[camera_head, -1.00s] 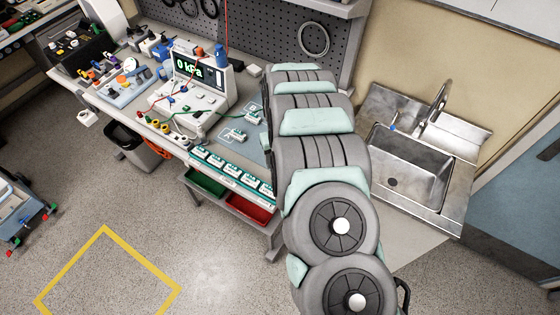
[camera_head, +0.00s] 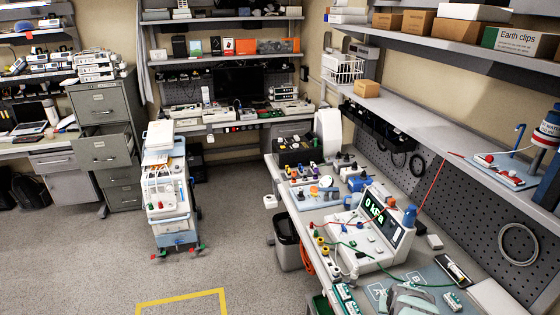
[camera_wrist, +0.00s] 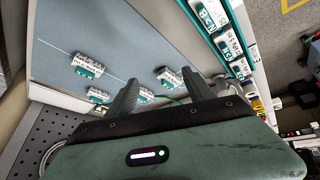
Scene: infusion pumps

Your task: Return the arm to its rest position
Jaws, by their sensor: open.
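My gripper (camera_wrist: 162,88) shows in the wrist view with its two dark fingers spread apart and nothing between them. It hangs over a blue-grey mat (camera_wrist: 85,35) on the bench. Several small white-and-green connector blocks (camera_wrist: 88,66) lie on the mat, some near or partly behind the fingers. In the head view only a pale green and grey part of my arm (camera_head: 412,303) shows at the bottom edge; the rest is out of frame.
The bench carries a pressure meter reading 0 kPa (camera_head: 376,226) with leads and a blue bottle. A shelf (camera_head: 450,150) runs above the bench. A bin (camera_head: 288,243) stands beside the bench. A trolley (camera_head: 168,195) stands on open floor. Labelled blocks (camera_wrist: 228,45) line the mat's edge.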

